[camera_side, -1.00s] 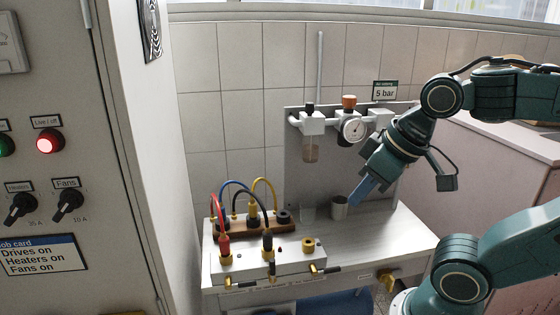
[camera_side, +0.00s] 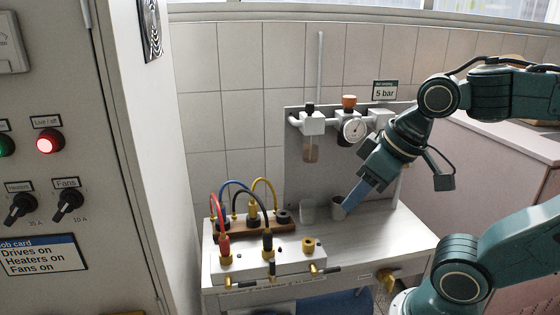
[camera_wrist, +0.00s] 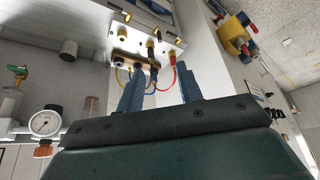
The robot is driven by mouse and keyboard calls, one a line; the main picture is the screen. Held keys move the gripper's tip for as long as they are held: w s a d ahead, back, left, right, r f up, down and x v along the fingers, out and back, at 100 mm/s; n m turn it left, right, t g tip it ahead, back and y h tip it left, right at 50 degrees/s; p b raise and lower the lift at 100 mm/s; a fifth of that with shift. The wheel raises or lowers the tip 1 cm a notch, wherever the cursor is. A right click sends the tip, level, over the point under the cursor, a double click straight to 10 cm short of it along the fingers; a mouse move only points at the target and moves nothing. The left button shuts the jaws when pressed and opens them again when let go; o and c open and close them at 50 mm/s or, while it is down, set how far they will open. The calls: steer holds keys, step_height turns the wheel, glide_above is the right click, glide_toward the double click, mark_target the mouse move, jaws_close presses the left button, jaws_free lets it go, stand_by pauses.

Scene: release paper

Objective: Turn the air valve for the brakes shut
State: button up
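Several small brass valves with black levers, such as one at the left (camera_side: 228,283) and one at the right (camera_side: 313,269), sit along the front of the white block on the bench. Labels there are too small to read, so I cannot tell which is for the brakes.
Red, blue, yellow and black hoses (camera_side: 262,188) loop above the block. A pressure gauge (camera_side: 354,130) and regulator hang on the back panel beneath a "5 bar" sign (camera_side: 385,92). A larger brass fitting (camera_side: 388,281) is at the bench's front right. A cabinet (camera_side: 60,130) stands left.

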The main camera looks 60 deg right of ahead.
steer(key=w+f+m+g, duration=0.1)
steer(key=w+f+g, duration=0.25)
steer(key=w, duration=0.75)
steer(key=m+g, duration=0.1)
steer(key=g, duration=0.1)
glide_above(272, 258)
step_height(272, 258, down, 11)
steer(key=shift+f, duration=6.85)
jaws_close()
